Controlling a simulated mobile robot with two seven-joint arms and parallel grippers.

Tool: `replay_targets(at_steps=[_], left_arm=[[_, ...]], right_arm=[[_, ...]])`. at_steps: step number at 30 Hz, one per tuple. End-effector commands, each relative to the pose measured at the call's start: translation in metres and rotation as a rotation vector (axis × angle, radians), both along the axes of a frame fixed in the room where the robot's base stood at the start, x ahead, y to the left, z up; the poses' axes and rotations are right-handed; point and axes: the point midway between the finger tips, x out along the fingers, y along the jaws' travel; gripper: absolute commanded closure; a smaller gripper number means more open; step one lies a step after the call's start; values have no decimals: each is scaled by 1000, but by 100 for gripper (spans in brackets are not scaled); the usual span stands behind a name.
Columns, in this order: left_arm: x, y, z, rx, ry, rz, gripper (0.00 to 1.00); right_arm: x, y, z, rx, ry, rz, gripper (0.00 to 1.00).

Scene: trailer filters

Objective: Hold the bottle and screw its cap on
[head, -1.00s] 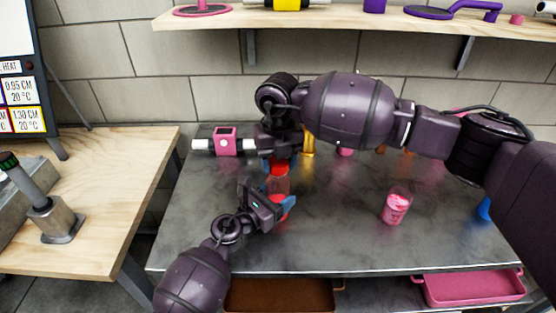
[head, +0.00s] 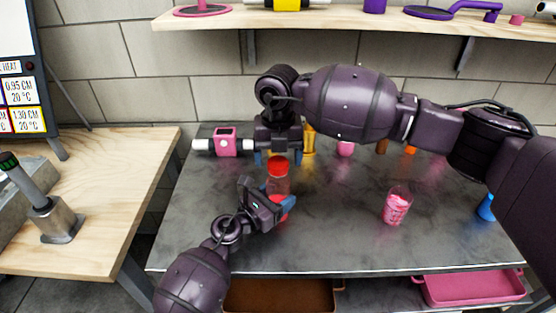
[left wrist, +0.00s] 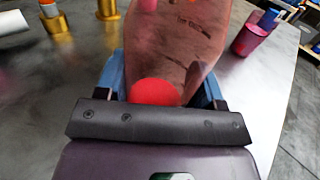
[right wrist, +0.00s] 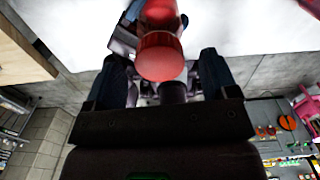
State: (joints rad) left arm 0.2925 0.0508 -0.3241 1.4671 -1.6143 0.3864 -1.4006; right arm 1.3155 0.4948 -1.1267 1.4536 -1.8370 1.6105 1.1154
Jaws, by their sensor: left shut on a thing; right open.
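In the right wrist view the red cap (right wrist: 160,57) shows beyond and between the open fingers. How tightly the cap sits is not visible.
A jar with pink contents (head: 396,207) stands to the right on the table (head: 340,245). A pink device (head: 225,142) is at the back left, and a golden part (head: 309,142) and a pink piece (head: 345,149) are at the back. The table's front is clear.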

Motion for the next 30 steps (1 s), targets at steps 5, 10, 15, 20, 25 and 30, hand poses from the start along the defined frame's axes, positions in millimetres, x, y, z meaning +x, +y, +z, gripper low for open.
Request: replay_targets(at_steps=[5, 10, 15, 20, 25, 30], left_arm=[[0, 0, 0, 1, 1, 0, 100], [0, 0, 0, 1, 1, 0, 100], [0, 0, 0, 1, 1, 0, 100], [0, 0, 0, 1, 1, 0, 100], [0, 0, 0, 0, 0, 0, 100], [0, 0, 0, 0, 0, 0, 100]], right_arm=[[1, 0, 36, 1, -6, 1, 20], [1, 0, 67, 0, -5, -1, 20], [0, 0, 91, 1, -3, 0, 20], [0, 0, 102, 1, -3, 0, 20], [0, 0, 104, 1, -2, 0, 20], [0, 0, 104, 1, -2, 0, 20]])
